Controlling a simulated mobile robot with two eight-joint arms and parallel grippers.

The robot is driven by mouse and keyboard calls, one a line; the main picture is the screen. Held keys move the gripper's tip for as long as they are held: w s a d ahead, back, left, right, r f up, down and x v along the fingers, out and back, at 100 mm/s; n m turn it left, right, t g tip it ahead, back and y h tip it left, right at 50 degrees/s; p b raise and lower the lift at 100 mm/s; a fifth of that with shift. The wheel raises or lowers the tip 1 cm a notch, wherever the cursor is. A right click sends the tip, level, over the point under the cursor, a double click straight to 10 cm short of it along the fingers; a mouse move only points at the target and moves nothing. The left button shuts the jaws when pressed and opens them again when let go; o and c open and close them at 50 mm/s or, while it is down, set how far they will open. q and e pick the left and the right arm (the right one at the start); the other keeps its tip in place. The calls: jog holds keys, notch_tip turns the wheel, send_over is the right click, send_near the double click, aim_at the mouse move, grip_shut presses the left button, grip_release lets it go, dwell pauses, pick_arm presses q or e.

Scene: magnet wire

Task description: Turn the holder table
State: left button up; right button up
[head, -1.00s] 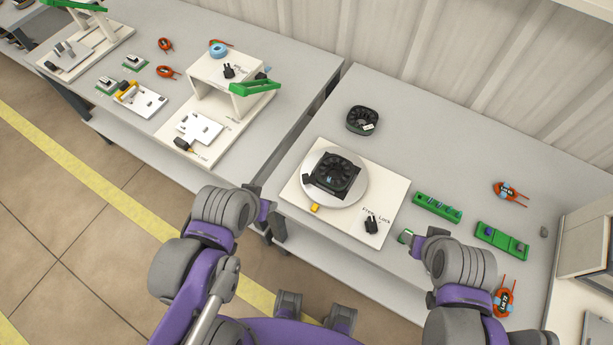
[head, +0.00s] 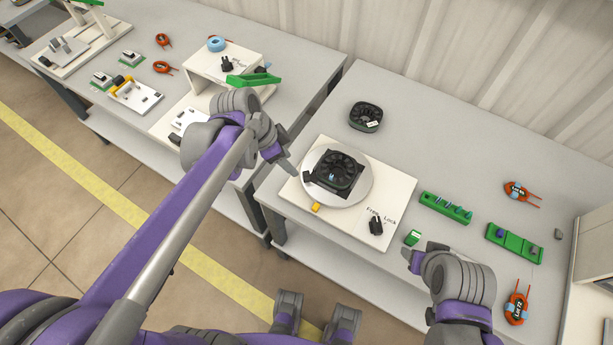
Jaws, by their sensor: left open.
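The holder table is a round light-grey turntable (head: 362,187) on a square white base plate (head: 391,184). A black fan (head: 334,172) in a dark square holder sits on it. A yellow block (head: 315,207) is at the turntable's front edge. A black lever (head: 376,227) stands by the "Free" and "Lock" lettering on the base. My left gripper (head: 284,152) is open and empty, up and left of the turntable, apart from it. My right gripper (head: 421,255) is at the table's front edge, right of the base; its jaw gap is unclear.
A second black fan (head: 366,116) lies behind the base. A small green block (head: 412,237) lies near my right gripper. Green connector strips (head: 445,208) and orange-handled tools (head: 517,308) are on the right. A white stand (head: 205,66) is on the left table.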

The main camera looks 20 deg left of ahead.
aim_at(306, 173)
pick_arm(q)
jog(key=shift+m+h, duration=0.3)
jog(key=shift+m, duration=0.4)
jog(key=x, duration=0.4)
jog(key=b+x, duration=0.1)
jog(key=x, duration=0.3)
jog(key=w+x, duration=0.1)
jog(key=x, duration=0.3)
jog(key=shift+w+a+r+b, duration=0.1)
jog(key=shift+a+b, duration=0.1)
jog(key=shift+b, duration=0.2)
jog(key=shift+c, duration=0.3)
grip_shut()
